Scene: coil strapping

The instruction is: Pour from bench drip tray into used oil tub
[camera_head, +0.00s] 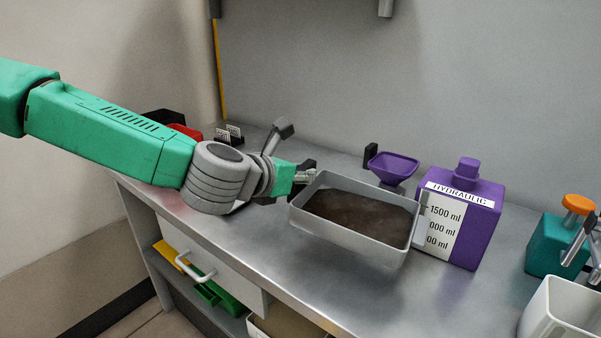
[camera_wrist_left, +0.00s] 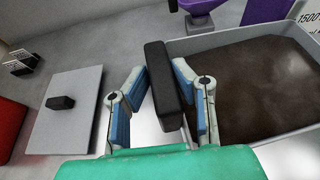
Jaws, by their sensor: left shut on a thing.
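The bench drip tray (camera_head: 411,255) is a grey rectangular pan with dark brown oil (camera_head: 358,213) in it. It looks raised slightly above the bench and roughly level. My left gripper (camera_head: 307,175) is at its left end. In the left wrist view its blue-grey fingers (camera_wrist_left: 166,100) are closed on the tray's black handle (camera_wrist_left: 160,75), and the tray wall (camera_wrist_left: 215,42) lies to the right. An off-white open tub (camera_head: 548,318), likely the used oil tub, is cut off at the lower right. Grey finger-like links (camera_head: 577,243) at the right edge look like my right gripper; its opening is unclear.
A purple hydraulic jug (camera_head: 482,223) stands just right of the tray, with a purple funnel (camera_head: 393,167) behind. A teal container with an orange cap (camera_head: 578,204) stands near the tub. A grey plate with a black block (camera_wrist_left: 61,102) lies left. The bench front between tray and tub is clear.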

